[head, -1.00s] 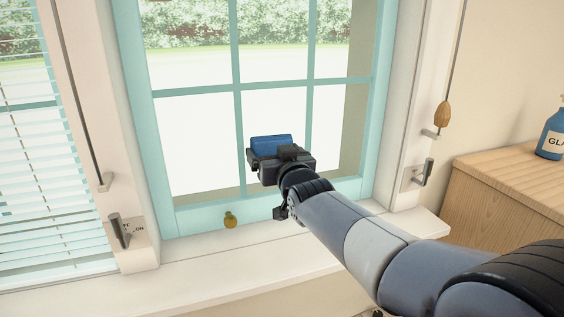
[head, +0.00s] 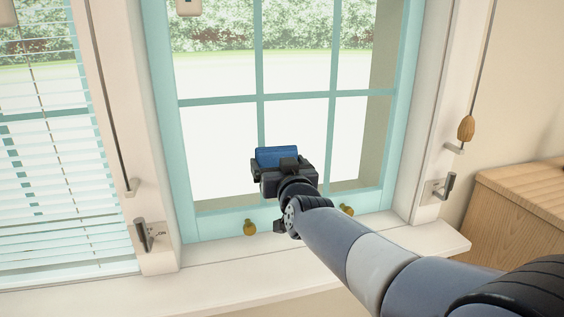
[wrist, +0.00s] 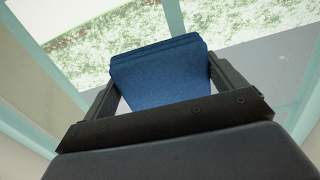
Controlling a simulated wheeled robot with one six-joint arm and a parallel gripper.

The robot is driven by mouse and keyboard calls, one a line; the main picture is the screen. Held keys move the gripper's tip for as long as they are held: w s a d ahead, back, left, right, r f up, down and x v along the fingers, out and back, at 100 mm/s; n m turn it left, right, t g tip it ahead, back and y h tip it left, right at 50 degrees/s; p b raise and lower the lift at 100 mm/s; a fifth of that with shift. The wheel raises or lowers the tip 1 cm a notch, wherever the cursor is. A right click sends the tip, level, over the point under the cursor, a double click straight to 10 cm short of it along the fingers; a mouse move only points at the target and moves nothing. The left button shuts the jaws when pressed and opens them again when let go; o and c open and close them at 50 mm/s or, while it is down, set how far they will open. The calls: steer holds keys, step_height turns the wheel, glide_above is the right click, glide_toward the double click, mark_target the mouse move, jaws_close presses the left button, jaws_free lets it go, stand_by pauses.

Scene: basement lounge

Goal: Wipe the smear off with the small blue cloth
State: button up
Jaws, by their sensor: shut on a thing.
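My gripper (head: 280,166) is shut on the small blue cloth (head: 277,155), in front of the lower part of the teal-framed window (head: 262,101). In the wrist view the folded blue cloth (wrist: 160,76) sits between the two fingers of my gripper (wrist: 160,92), with the window panes beyond it. I cannot tell whether the cloth touches the glass. I cannot make out a smear in either view; the cloth and gripper hide part of the panes.
The white sill (head: 225,280) runs below the window. Two brass knobs (head: 250,227) sit on the lower frame. Blinds (head: 60,170) hang at left. A pull cord with a wooden end (head: 466,128) hangs at right, near a wooden cabinet (head: 515,215).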

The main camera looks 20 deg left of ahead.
steer(key=shift+s+a+f, duration=0.1)
steer(key=shift+s, duration=0.05)
steer(key=shift+b+v, duration=0.4)
steer(key=shift+v, duration=2.45)
steer(key=shift+v, duration=1.5)
